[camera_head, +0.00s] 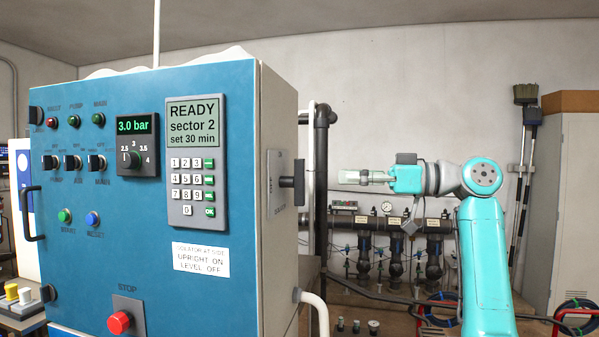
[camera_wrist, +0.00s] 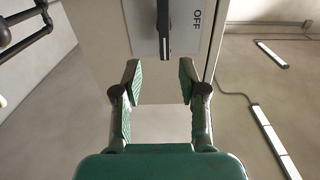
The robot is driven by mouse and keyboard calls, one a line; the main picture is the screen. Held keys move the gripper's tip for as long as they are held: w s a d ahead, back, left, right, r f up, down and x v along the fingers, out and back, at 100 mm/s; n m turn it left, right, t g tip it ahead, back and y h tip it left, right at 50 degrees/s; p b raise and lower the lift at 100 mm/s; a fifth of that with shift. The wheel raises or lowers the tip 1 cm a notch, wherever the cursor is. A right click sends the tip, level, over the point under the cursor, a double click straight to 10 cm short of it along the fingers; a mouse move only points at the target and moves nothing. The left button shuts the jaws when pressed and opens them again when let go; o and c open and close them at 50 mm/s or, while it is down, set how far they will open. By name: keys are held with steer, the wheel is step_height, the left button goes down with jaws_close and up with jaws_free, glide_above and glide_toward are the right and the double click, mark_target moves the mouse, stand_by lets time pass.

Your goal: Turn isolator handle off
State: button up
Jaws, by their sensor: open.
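The black isolator handle (camera_head: 299,182) sticks out from a grey plate (camera_head: 276,182) on the right side of the blue-fronted cabinet. It stands upright in the head view. In the wrist view the handle (camera_wrist: 163,28) is seen at the top, on the pale plate marked OFF (camera_wrist: 194,20). My gripper (camera_head: 344,177) is to the right of the handle, pointing at it across a small gap. In the wrist view my gripper (camera_wrist: 160,78) is open and empty, its fingertips apart and the handle beyond them, not touched.
A cabinet label (camera_head: 201,259) reads upright on, level off. A dark vertical pipe (camera_head: 321,200) stands behind the gap between cabinet and gripper. The manifold with valves (camera_head: 395,224) lies below and behind my arm. A red stop button (camera_head: 119,322) is on the front.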

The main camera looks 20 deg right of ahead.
mark_target(304, 171)
steer(key=x, duration=0.7)
steer(key=r+x, duration=0.1)
steer(key=x, duration=0.2)
steer(key=shift+s+a, duration=0.2)
steer(key=shift+a, duration=0.2)
steer(key=shift+f, duration=0.1)
jaws_close()
